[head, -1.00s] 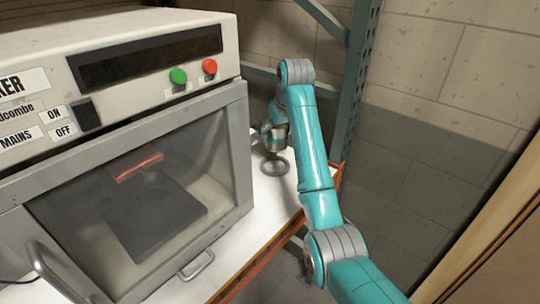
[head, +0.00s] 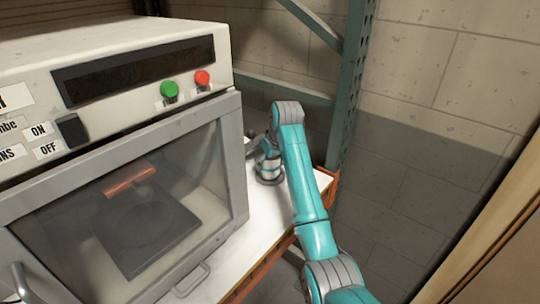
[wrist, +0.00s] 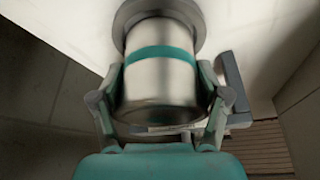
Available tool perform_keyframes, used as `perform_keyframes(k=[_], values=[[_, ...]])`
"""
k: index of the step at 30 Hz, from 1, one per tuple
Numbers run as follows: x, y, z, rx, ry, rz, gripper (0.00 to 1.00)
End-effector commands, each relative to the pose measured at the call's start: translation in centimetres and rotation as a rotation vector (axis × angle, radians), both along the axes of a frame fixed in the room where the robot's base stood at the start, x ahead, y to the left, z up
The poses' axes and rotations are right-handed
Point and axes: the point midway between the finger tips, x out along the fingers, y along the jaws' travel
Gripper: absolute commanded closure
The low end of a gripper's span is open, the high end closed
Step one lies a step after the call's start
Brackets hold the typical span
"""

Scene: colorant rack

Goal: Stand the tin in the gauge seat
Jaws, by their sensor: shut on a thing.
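The tin is a silvery can with a teal band, seen close in the wrist view (wrist: 158,85) and small in the head view (head: 267,166). My gripper (wrist: 160,78) is shut on it, one finger on each side. The gauge seat is a dark grey ring on the white bench top, at the top of the wrist view (wrist: 197,16) and below the tin in the head view (head: 270,181). The tin's far end is at the ring and looks upright. Blur and the tin itself hide whether it rests fully on the seat.
The big shaker cabinet (head: 120,150) with a glass door stands left of the gripper. A green rack post (head: 350,90) rises behind and to the right. The bench's orange edge (head: 262,275) runs along its right side. A grey upright piece (wrist: 233,85) stands close right of the tin.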

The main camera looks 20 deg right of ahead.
Motion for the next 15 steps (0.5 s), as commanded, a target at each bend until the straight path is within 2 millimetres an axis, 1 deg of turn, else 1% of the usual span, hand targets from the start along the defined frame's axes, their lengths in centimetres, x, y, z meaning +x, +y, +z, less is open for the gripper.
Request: perform_keyframes(k=[1,3,14,15], values=[[0.01,0.0,-0.53,0.0,-0.001,0.0,0.77],[0.02,0.01,-0.97,0.0,-0.002,0.0,0.77],[0.02,0.01,-1.26,0.0,-0.002,0.0,0.77],[0.0,0.0,-1.36,0.0,-0.001,0.0,0.23]])
